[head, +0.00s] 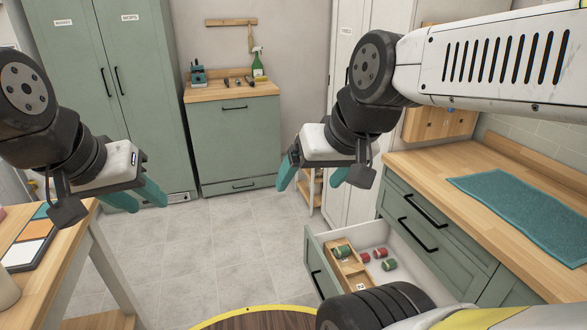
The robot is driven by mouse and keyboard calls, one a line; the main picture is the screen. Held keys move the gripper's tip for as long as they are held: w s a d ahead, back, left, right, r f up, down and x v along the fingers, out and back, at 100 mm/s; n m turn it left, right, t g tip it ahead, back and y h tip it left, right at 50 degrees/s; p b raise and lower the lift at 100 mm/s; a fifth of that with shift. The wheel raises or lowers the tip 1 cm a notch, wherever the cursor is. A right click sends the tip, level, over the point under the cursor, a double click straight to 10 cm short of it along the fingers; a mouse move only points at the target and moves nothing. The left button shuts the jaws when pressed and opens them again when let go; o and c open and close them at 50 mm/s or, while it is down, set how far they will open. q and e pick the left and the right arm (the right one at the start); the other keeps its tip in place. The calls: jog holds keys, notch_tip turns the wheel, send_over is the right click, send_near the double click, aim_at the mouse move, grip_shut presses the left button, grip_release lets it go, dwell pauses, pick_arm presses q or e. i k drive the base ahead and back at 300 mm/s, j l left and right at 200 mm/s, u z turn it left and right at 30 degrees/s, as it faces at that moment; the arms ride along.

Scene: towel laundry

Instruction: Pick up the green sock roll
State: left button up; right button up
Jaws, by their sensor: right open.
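Two green sock rolls lie in the open drawer (318,268) at lower right. One green sock roll (389,264) lies on the drawer floor to the right. Another green roll (341,252) lies in a wooden divider box on the drawer's left side. My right gripper (308,187) is open and empty, in the air above and to the left of the drawer. My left gripper (150,207) is at the left, far from the drawer, its teal fingers apart with nothing between them.
Red rolls (380,253) lie beside the green ones. The wooden counter (430,165) with a teal towel (520,200) is above the drawer at right. A wooden table (60,250) stands at left. The tiled floor (220,245) between is clear.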

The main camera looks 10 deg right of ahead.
aim_at(391, 263)
jog(key=z, duration=1.5)
jog(key=i+j, duration=0.2)
jog(key=j, duration=0.15)
jog(key=i+j+z, duration=0.15)
jog(key=j, duration=0.15)
jog(key=i+j, duration=0.2)
jog(key=j, duration=0.15)
jog(key=i+j+z, duration=0.15)
jog(key=j, duration=0.25)
jog(key=i+j, duration=0.15)
jog(key=j, duration=0.2)
jog(key=i+j+z, duration=0.1)
jog(key=j, duration=0.25)
jog(key=i+j+z, duration=0.1)
jog(key=j, duration=0.3)
jog(key=i, duration=0.1)
